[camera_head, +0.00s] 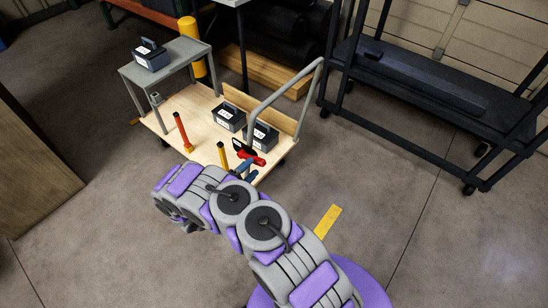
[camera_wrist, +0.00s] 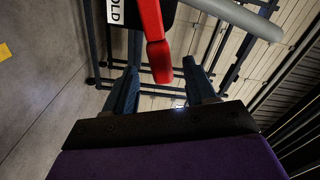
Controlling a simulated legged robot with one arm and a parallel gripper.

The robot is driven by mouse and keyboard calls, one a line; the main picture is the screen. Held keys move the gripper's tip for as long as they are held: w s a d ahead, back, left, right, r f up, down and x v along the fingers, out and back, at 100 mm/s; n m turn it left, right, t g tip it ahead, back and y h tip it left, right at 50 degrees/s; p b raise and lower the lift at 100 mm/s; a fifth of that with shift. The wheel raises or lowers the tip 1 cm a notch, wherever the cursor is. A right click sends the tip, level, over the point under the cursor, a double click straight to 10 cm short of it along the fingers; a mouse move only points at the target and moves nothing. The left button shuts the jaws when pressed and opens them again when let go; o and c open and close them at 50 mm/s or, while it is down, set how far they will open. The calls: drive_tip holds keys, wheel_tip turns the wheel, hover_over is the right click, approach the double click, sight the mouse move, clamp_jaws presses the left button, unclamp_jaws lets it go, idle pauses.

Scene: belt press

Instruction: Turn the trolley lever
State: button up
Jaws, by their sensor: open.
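A red lever (camera_head: 254,158) shows near the front right corner of the trolley's wooden deck (camera_head: 158,121). In the wrist view the red lever (camera_wrist: 156,45) hangs down, its end between or just beyond my fingertips. My gripper (camera_wrist: 160,88) is open, with one dark blue finger on each side of the lever's end; I see no clear contact. In the head view my gripper (camera_head: 241,169) is at the trolley's near right corner, partly hidden by my arm. The lever's pivot is not clear.
Dark boxes with white labels stand on the deck (camera_head: 228,117) and by the grey handle bar (camera_head: 283,87). A black rack (camera_head: 420,95) stands right. Floor at the lower right is clear.

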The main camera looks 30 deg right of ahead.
drive_tip(key=p+v, duration=0.3)
drive_tip(key=v, duration=1)
drive_tip(key=s+d+r+m+g+b, duration=0.1)
drive_tip(key=d+r+m+g, duration=0.3)
drive_tip(key=r, duration=0.3)
drive_tip(key=d+r+m+g+b, duration=0.1)
drive_tip(key=d+r+m+g, duration=0.1)
drive_tip(key=d+r+m, duration=0.35)
drive_tip(key=s+d+r+m+g+y, duration=0.3)
drive_tip(key=s+r+m+g+y, duration=0.1)
drive_tip(key=s+r+m, duration=0.7)
drive_tip(key=shift+r+m+g+y+b, duration=0.35)
drive_tip(key=shift+r+m+g, duration=0.7)
drive_tip(key=shift+m, duration=1)
drive_tip(key=shift+r, duration=0.1)
